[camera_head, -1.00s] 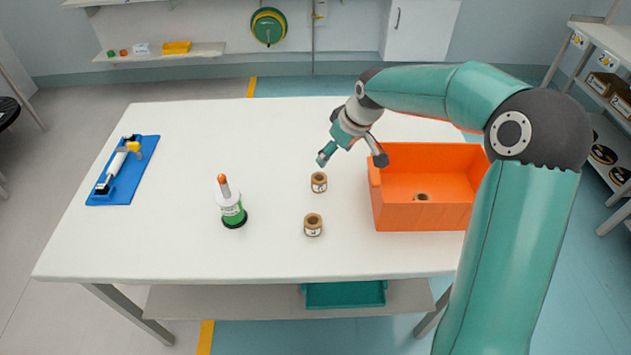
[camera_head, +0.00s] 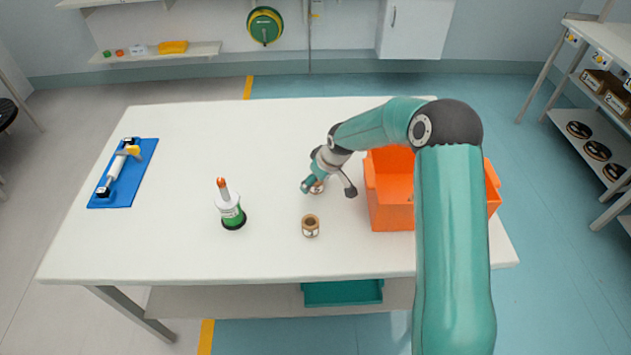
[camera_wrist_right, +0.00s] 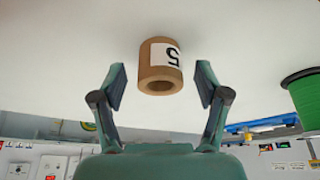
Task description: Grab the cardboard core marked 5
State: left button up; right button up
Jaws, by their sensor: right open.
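The cardboard core marked 5 (camera_wrist_right: 159,68) shows in the right wrist view, standing on the white table with its label facing the camera. It lies between and just beyond the two fingertips of my right gripper (camera_wrist_right: 161,85), which is open and not touching it. In the head view my right gripper (camera_head: 326,188) is over the far core (camera_head: 317,186), which is partly hidden behind the fingers. A second cardboard core (camera_head: 311,226) stands nearer the front of the table, clear of the gripper. My left gripper is not in view.
An orange bin (camera_head: 391,208) stands right of the cores, partly hidden by my right arm. A blue board with a tool (camera_head: 122,174) lies at the far left. The table (camera_head: 170,245) between is clear.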

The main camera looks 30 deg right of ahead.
jog(key=shift+w+f, duration=0.2)
jog(key=shift+f, duration=0.3)
jog(key=c, duration=1)
jog(key=shift+r, duration=0.1)
